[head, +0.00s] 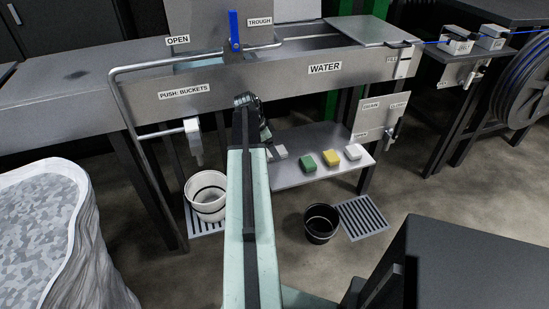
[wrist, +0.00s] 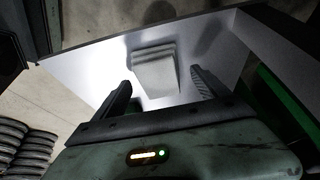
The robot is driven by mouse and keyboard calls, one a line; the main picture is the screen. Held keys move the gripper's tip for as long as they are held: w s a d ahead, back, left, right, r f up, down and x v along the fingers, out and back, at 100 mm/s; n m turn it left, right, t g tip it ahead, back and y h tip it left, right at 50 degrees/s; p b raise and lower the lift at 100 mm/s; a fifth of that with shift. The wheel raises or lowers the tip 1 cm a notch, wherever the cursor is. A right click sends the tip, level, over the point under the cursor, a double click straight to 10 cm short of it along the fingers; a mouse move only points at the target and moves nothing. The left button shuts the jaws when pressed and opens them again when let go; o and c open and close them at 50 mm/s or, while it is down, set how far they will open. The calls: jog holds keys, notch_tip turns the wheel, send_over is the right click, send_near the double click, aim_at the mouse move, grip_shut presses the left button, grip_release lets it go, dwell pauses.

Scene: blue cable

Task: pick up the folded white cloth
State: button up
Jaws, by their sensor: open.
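The folded white cloth (wrist: 154,66) lies on the pale metal shelf (wrist: 95,65), with its layered folds showing in the wrist view. In the head view a small greyish-white piece beside my arm, at the left of the shelf (head: 290,180), appears to be this cloth (head: 281,151). My gripper (wrist: 161,82) is open, with one finger on either side of the cloth's near part in the wrist view. I see no contact, and the height gap is hard to judge. In the head view my arm partly hides my gripper (head: 266,136).
A green block (head: 308,164), a yellow block (head: 330,158) and a white block (head: 353,152) sit to the right on the shelf. The metal trough (head: 300,78) overhangs it. A white bucket (head: 207,196) and a black bucket (head: 321,223) stand on the floor below.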

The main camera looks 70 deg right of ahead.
jog(key=shift+x, duration=0.85)
jog(key=shift+r, duration=0.2)
jog(key=c, duration=1.5)
jog(key=shift+o, duration=0.2)
jog(key=shift+r+p, duration=0.5)
notch_tip(320, 180, up, 3)
jog(key=p, duration=0.3)
jog(key=s+a, duration=0.3)
jog(key=s, duration=0.1)
jog(key=s+a, duration=0.4)
jog(key=s+a+r+p, duration=0.1)
jog(key=s+a, duration=0.2)
jog(key=s, duration=0.1)
jog(key=shift+a, duration=0.2)
